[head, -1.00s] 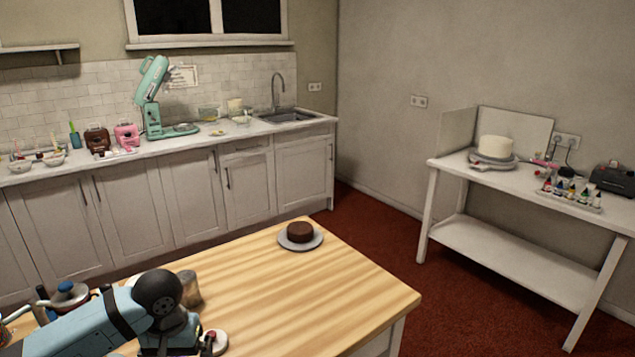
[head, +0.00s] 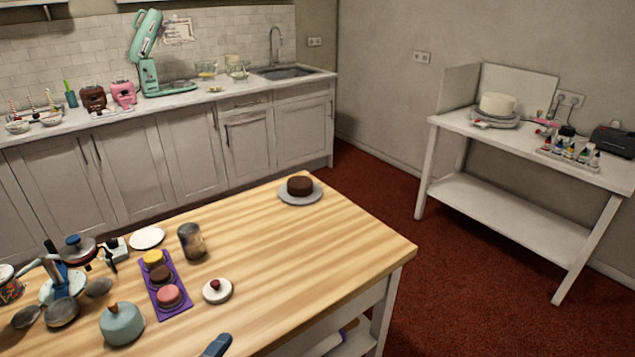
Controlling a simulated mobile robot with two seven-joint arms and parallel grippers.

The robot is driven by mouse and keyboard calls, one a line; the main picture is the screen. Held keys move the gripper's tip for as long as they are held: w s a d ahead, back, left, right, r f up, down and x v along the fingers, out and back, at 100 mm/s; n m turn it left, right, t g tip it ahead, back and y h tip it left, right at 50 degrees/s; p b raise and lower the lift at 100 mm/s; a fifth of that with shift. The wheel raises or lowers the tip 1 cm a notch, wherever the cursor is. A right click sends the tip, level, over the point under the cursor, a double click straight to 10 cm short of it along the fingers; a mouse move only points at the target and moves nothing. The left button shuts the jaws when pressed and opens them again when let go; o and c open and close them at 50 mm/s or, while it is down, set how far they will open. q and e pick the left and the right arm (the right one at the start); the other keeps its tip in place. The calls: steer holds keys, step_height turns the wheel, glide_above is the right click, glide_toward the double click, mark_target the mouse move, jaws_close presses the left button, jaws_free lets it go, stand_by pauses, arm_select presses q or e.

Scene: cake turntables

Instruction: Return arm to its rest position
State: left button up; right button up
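Neither of my grippers shows in the head view now. A small blue and dark piece (head: 216,346) shows at the bottom edge, and I cannot tell if it is part of my arm or a handle. The wooden table (head: 290,265) is in plain view, with no arm across it. On it a dark brown cake (head: 300,186) sits on a grey turntable plate (head: 315,197) near the far corner.
On the table's left are a purple tray (head: 180,310) with small cakes, a teal pot (head: 121,324), a jar (head: 191,241), a white dish (head: 217,291) and several pans and spoons. A white cake (head: 497,104) stands on the right side table (head: 500,190). Red floor between is clear.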

arm_select(q)
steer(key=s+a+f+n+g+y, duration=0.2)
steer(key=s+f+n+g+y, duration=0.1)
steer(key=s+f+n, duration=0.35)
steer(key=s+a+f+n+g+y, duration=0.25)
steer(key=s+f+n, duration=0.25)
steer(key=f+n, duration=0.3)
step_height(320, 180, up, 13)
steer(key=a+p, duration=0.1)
steer(key=p, duration=1.4)
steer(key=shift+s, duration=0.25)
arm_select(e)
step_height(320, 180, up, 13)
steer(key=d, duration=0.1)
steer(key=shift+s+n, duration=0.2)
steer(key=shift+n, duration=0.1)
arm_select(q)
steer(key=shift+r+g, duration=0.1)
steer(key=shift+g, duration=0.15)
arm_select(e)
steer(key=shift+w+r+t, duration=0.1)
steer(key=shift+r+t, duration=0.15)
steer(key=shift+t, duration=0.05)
